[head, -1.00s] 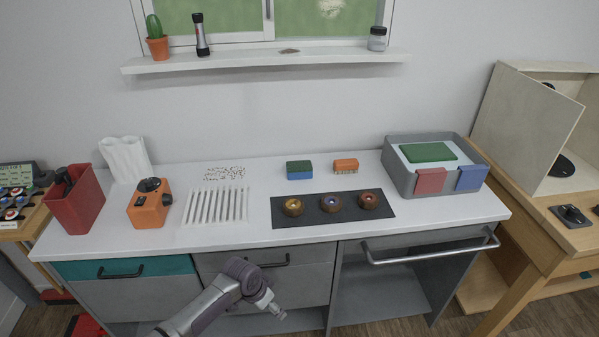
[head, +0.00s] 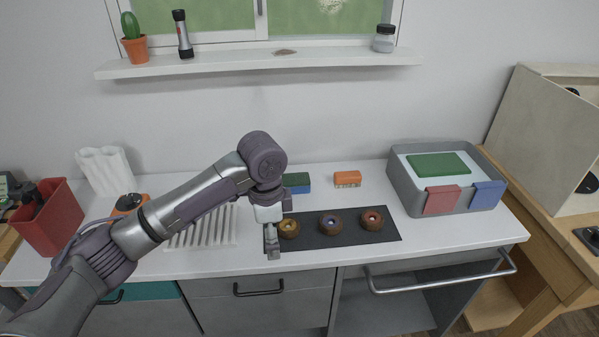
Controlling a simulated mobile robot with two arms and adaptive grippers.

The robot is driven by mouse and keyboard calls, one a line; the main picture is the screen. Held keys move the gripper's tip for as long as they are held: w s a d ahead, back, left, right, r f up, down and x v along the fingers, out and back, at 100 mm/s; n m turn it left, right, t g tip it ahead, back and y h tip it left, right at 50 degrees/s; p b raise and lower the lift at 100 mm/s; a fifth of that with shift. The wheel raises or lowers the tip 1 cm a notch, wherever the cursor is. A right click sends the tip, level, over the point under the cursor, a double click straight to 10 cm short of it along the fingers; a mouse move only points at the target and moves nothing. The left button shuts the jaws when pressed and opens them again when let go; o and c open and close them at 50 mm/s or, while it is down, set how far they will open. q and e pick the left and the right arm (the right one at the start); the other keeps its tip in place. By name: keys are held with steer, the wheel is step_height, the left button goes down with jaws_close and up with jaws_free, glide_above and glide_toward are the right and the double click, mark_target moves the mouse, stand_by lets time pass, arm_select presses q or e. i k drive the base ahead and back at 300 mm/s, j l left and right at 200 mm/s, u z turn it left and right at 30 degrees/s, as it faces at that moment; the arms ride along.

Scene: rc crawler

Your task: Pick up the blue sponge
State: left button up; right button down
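A block that looks like a sponge, green on top and blue below (head: 302,189), lies on the white counter behind the dark mat. My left arm hides its left part. My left gripper (head: 271,242) points down in front of it, by the left end of the mat, next to the leftmost brown ring. Its fingers are seen edge-on, so I cannot tell whether they are open. It is apart from the sponge. My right gripper is not in view.
Brown rings (head: 331,223) sit on the dark mat (head: 352,242). An orange brush (head: 347,179) lies right of the sponge. A grey tub (head: 402,188) with red and blue cloths over its rim stands at the right. A white slatted rack (head: 213,228) lies left, partly behind my arm.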

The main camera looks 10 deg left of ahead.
mark_target(298, 182)
steer(key=i, duration=1.1)
